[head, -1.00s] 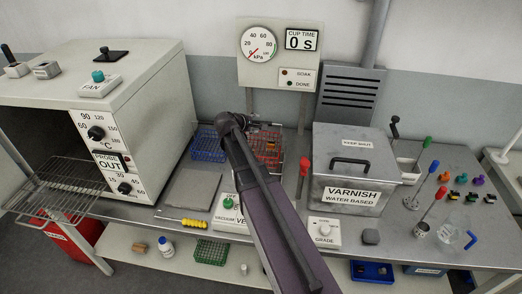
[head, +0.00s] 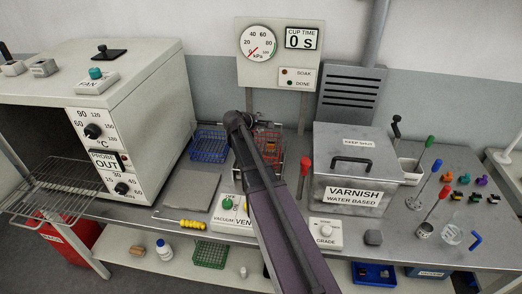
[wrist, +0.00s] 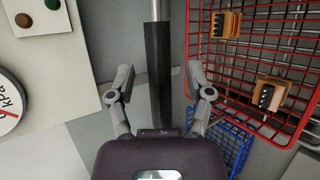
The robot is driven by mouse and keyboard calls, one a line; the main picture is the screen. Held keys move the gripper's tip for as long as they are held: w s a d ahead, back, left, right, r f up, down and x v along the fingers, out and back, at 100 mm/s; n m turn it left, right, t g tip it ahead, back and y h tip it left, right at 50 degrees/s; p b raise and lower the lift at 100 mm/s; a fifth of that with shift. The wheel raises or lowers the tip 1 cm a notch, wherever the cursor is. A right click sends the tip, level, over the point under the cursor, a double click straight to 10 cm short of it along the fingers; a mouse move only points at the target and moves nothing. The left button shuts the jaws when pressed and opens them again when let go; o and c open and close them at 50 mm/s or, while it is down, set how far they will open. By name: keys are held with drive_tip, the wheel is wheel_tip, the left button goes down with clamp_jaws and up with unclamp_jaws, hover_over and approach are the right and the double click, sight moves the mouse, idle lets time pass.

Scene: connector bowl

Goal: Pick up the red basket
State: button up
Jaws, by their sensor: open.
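The red wire basket (head: 275,158) stands on the steel bench in the head view, partly covered by my arm. In the wrist view the red basket (wrist: 189,38) fills the upper right and holds orange-and-black connectors (wrist: 270,95). My gripper (wrist: 159,82) is open in the wrist view, with its fingers spread to either side of a dark upright bar (wrist: 160,75) with a grey rod above. I cannot tell whether this bar belongs to the basket. The basket lies right of the fingers, and no finger visibly grips it. My fingertips are hidden in the head view.
A blue wire basket (head: 209,143) stands left of the red one. The varnish tank (head: 345,190) is to the right and the oven (head: 150,100) to the left. The gauge panel (head: 279,52) rises behind. A grey flat plate (head: 190,191) lies at the front left.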

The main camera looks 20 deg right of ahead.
idle(0.4)
drive_tip(key=shift+a, duration=0.1)
clamp_jaws()
drive_tip(key=shift+r, duration=0.15)
wheel_tip(320, 180, up, 10)
drive_tip(key=p, duration=1)
idle(0.8)
